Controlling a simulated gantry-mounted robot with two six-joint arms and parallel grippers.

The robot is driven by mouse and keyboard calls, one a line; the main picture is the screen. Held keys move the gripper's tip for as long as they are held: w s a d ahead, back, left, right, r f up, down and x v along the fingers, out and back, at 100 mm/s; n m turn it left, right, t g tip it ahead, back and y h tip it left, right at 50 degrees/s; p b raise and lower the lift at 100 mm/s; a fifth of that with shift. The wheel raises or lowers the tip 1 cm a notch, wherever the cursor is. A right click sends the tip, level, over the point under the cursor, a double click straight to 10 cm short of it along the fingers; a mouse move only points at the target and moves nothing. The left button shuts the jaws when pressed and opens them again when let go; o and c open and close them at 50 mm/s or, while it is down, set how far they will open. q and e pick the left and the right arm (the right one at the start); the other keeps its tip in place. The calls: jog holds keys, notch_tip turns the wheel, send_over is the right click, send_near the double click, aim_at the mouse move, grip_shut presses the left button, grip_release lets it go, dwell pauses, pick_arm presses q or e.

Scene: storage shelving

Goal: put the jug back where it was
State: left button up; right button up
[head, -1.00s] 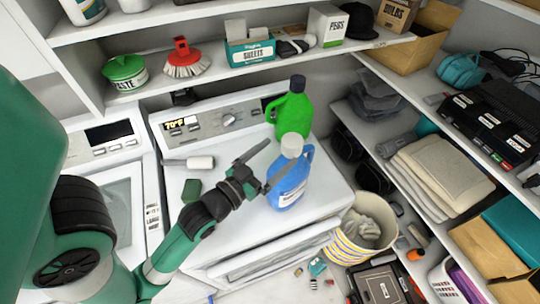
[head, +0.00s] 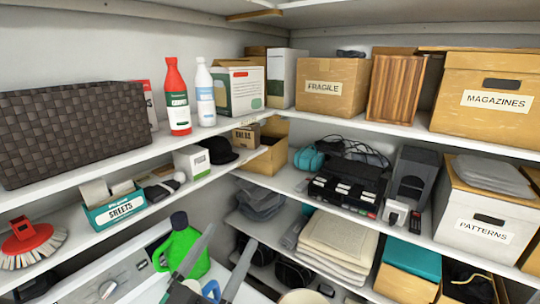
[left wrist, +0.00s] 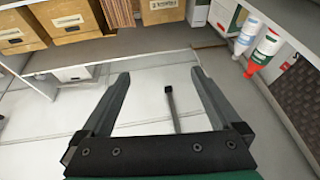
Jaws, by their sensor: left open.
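A green jug (head: 181,249) with a dark cap stands on the white washer top at the lower left of the head view. A blue jug (head: 211,289) shows only in part at the bottom edge, beside the green one; its lower body is out of frame. My left gripper (head: 234,236) is open, its two grey fingers rising from the bottom edge close to the blue jug. In the left wrist view the gripper (left wrist: 158,75) has its fingers wide apart, with no jug between them. My right gripper is not in view.
The upper shelf holds a woven basket (head: 75,130), a red bottle (head: 177,100), a white bottle (head: 205,98) and boxes, including a FRAGILE box (head: 333,88). A SHEETS box (head: 115,207) sits on the lower left shelf.

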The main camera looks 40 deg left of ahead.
pick_arm(q)
jog(key=d+r+m+t+h, duration=0.2)
jog(key=d+r+h, duration=0.2)
jog(key=r, duration=0.8)
jog(key=s+d+r+m+t+h, duration=0.1)
jog(key=d+r+m+t+h, duration=0.1)
jog(key=d+r, duration=0.6)
notch_tip(320, 180, up, 4)
jog(key=shift+s+d+r+t+h, duration=0.2)
jog(key=shift+t+h, duration=0.6)
jog(key=shift+h, duration=0.3)
